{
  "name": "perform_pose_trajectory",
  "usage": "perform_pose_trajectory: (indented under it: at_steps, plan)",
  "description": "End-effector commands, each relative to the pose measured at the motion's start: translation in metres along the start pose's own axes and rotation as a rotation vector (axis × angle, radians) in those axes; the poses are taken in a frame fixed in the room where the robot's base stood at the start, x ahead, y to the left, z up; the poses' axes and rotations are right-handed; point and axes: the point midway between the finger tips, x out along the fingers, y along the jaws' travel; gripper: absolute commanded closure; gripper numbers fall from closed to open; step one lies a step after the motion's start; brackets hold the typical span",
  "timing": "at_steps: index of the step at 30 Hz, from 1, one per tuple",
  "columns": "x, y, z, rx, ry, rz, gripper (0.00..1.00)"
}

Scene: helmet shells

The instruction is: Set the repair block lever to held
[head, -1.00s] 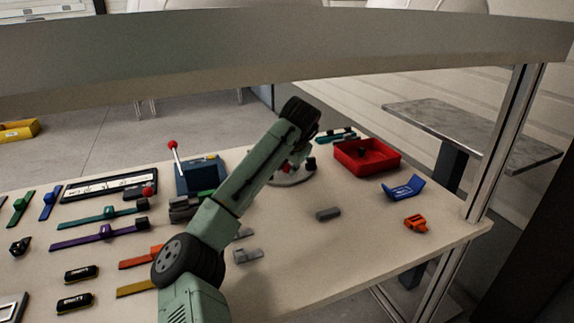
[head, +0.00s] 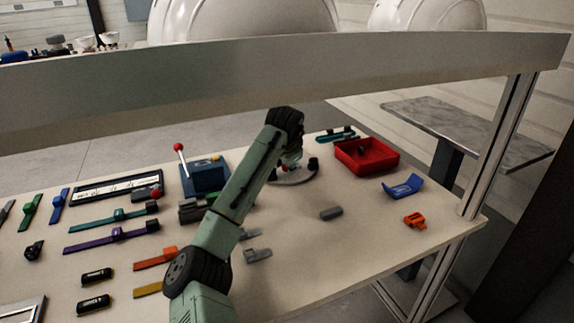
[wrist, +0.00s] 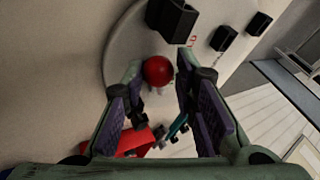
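A round pale base (head: 300,180) with black blocks around its rim stands at the back of the table, partly behind my arm. In the wrist view a red ball knob (wrist: 158,70) sits over this base, seen from above. My gripper (wrist: 160,82) is open, its two fingers on either side of the knob near the tips; contact cannot be told. In the head view my gripper (head: 292,157) is mostly hidden by my arm. A blue block (head: 207,177) with a red-knobbed lever (head: 182,160) leaning up-left stands further left. No label shows which is the repair block.
A red tray (head: 380,166) stands right of the round base. A blue bracket (head: 403,187), an orange part (head: 415,221) and a grey piece (head: 331,213) lie at right. A beam (head: 300,75) crosses above the table. Several coloured strips and black parts fill the left side.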

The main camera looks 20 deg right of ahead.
Motion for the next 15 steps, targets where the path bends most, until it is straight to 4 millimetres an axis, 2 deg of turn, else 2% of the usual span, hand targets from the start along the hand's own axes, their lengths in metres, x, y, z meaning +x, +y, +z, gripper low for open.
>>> perform_pose_trajectory:
  at_steps: [6, 15]
  plan:
    - [0.0002, 0.0005, 0.0002, 0.000, -0.001, 0.001, 0.58]
    - [-0.0011, 0.0009, 0.0000, 0.000, -0.001, 0.002, 0.58]
